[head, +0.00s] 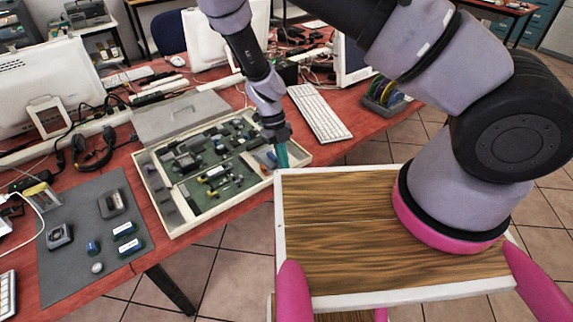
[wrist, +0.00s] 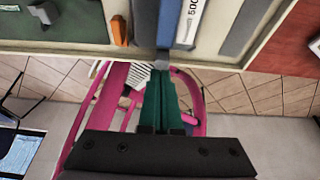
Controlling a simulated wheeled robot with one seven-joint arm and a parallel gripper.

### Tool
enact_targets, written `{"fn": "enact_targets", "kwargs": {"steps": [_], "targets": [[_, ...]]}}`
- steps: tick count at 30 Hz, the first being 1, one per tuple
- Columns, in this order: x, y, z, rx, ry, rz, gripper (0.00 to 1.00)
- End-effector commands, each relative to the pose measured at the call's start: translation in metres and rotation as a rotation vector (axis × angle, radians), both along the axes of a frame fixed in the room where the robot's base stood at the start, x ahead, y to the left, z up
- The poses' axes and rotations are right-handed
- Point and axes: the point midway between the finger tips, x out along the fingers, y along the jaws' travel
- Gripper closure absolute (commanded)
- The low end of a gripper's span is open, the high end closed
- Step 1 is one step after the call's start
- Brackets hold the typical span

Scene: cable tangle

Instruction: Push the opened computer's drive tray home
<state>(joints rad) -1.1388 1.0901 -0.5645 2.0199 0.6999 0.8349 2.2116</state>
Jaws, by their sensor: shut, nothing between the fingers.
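The opened computer (head: 160,205) is a shallow cream case lying on the red bench, with its green board and parts exposed. Its drive tray (wrist: 172,22), blue with a white label reading "500", lies at the near wall of the case in the wrist view. In the head view the tray shows as a small blue patch (head: 271,157) beside my gripper (head: 283,160). My gripper's teal fingers are shut and empty, and point at the tray's end in the wrist view (wrist: 162,70). I cannot tell whether the tips touch it.
An orange tab (wrist: 119,30) is left of the tray in the wrist view. A grey mat (head: 75,255) with small parts lies left of the case. A white keyboard (head: 319,112) lies to the right. Tiled floor is open beyond the bench's front edge.

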Motion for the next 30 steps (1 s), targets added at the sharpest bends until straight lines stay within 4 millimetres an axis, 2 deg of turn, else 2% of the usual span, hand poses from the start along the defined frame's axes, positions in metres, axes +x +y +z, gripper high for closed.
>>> {"fn": "enact_targets", "kwargs": {"steps": [7,15,26,30], "targets": [[0.002,0.001,0.0,0.001,-0.001,0.0,1.0],[0.031,0.02,0.0,0.001,-0.001,0.0,1.0],[0.034,0.022,0.001,0.003,-0.005,0.001,1.0],[0.036,0.017,0.001,0.003,-0.005,-0.002,1.0]]}}
